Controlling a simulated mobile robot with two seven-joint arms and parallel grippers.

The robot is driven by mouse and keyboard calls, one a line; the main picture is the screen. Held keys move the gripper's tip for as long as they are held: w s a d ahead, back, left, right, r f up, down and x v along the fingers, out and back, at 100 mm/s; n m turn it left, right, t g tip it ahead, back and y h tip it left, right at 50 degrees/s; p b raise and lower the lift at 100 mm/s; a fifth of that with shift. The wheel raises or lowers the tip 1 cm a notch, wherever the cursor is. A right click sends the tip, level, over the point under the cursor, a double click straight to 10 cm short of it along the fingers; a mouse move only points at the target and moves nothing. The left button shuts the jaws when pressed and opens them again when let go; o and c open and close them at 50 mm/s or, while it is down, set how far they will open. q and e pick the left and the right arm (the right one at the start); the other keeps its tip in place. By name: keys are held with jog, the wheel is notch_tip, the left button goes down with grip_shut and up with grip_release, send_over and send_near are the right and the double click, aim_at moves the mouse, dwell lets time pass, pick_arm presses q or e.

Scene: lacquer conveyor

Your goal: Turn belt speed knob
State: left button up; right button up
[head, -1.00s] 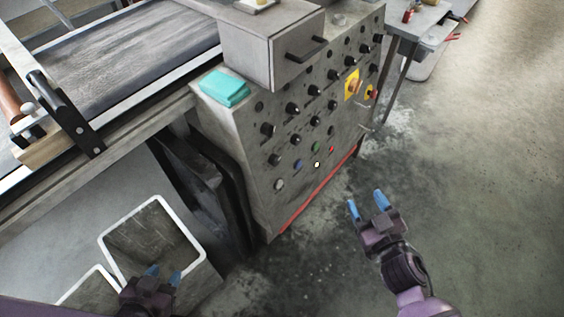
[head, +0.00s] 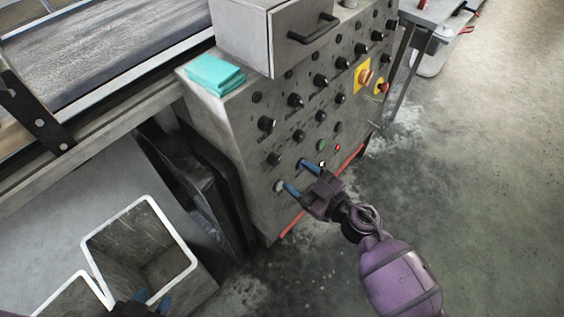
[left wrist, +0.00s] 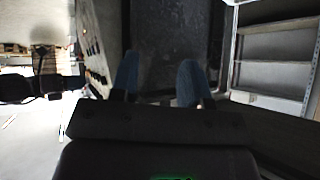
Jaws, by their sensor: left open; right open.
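A grey control panel (head: 235,130) carries rows of black knobs, among them one at the left of the middle row (head: 267,123) and one lower down (head: 274,159). I cannot tell from labels which is the belt speed knob. My right gripper (head: 292,175) is open, with its blue fingertips at the panel's lower row, below the green button (head: 320,145). The fingers partly hide that row, and contact cannot be told. My left gripper (head: 150,300) is low over the white-rimmed bins; its open, empty fingers show in the left wrist view (left wrist: 158,78).
A grey box with a handle (head: 265,35) and a teal cloth (head: 213,72) sit on the panel top. White-rimmed bins (head: 187,240) stand lower left.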

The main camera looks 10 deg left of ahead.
aim_at(277, 161)
jog(key=b+x, duration=0.1)
jog(key=x, duration=0.4)
jog(key=shift+f, duration=0.15)
pick_arm(q)
jog(key=shift+w+d+r, duration=0.25)
jog(key=shift+w, duration=0.3)
pick_arm(e)
jog(key=shift+w+a, duration=0.25)
jog(key=shift+a, duration=0.1)
jog(key=c, duration=0.9)
pick_arm(q)
jog(key=shift+s+a+f, duration=0.1)
jog(key=shift+s+f, duration=0.1)
jog(key=shift+f, duration=0.05)
jog(key=shift+r, duration=0.1)
